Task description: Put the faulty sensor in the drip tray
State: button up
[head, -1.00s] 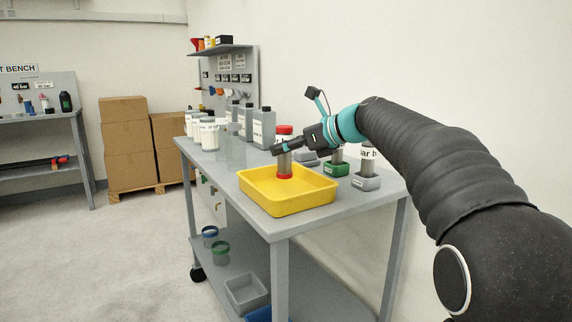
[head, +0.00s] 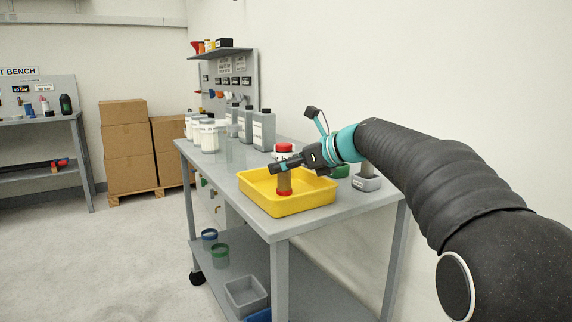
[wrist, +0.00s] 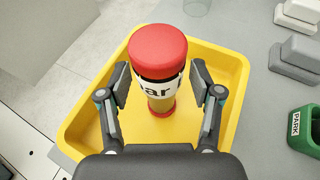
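The sensor is a cylinder with a red cap, a white label reading "ar" and a red bottom ring. It (head: 284,184) stands upright inside the yellow drip tray (head: 290,207), apparently on its floor. In the wrist view the sensor (wrist: 158,60) is between the fingers of my gripper (wrist: 161,85), with a narrow gap on each side. My gripper (head: 283,167) is open around the sensor's upper part. The tray (wrist: 235,75) surrounds the sensor in the wrist view. The wrist view hides the tray's near side behind the gripper body.
A green holder marked PARK (wrist: 306,130) and grey holders (wrist: 295,58) stand right of the tray. Grey bottles (head: 263,130) and white-lidded jars (head: 208,136) stand farther back on the grey cart (head: 230,170). A grey bin (head: 245,295) is on its lower shelf.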

jog(key=shift+r, duration=0.15)
jog(key=v, duration=1.2)
jog(key=s+d+f+n+h, duration=0.3)
jog(key=s+f+n, duration=0.5)
jog(key=s, duration=0.3)
jog(key=s+d+f+n+h, duration=0.3)
jog(key=s+f+n+h, duration=0.2)
jog(key=s+f+n, duration=0.3)
jog(key=s+d+f+n+g+h, duration=0.1)
jog(key=s+d+f+n+h, duration=0.2)
jog(key=s+f+n, duration=0.4)
jog(key=s+f, duration=0.4)
jog(key=s, duration=0.3)
jog(key=shift+d+f+n+h, duration=0.25)
jog(key=shift+d+n+h, duration=0.1)
jog(key=shift+n+h, duration=0.05)
